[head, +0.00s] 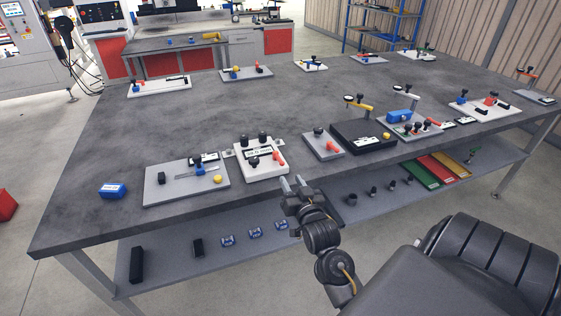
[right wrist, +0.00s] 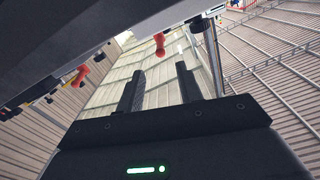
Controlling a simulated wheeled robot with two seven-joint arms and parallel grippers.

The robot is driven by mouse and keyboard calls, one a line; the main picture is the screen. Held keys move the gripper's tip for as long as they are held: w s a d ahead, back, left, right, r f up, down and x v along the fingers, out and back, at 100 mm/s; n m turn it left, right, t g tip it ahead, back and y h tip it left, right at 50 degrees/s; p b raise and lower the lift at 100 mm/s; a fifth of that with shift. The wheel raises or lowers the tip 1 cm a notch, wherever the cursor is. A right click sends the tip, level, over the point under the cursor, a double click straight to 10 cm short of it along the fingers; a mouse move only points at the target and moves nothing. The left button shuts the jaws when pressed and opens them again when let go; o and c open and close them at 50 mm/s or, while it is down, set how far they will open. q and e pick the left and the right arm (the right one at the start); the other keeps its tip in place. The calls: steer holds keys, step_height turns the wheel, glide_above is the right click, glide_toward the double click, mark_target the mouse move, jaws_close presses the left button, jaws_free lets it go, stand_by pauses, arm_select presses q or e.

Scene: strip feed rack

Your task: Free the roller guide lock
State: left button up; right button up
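The small print on the fixtures is too small to read surely, so I cannot tell for certain which one is the roller guide. A white fixture plate (head: 244,172) near the front edge carries several black knobs, a label and a red lever (head: 276,156). A grey plate (head: 323,151) to its right has a black knob and another red lever (head: 332,146). My right gripper (head: 291,183) is open and empty in front of the table edge, just short of the white plate. In the right wrist view its fingers (right wrist: 158,88) stand apart, with a red-handled lever (right wrist: 160,44) beyond them. My left gripper is not in view.
The grey table (head: 215,115) carries other fixtures along its front and back. A grey plate with a slider (head: 160,185) and a blue box (head: 112,190) lie to the left. A lower shelf (head: 165,255) holds small parts and coloured trays. The table's middle is clear.

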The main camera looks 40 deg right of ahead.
mark_target(281, 161)
steer(key=p+x, duration=0.1)
steer(key=x, duration=1)
steer(key=shift+p, duration=0.3)
steer(key=shift+s, duration=0.1)
jaws_close()
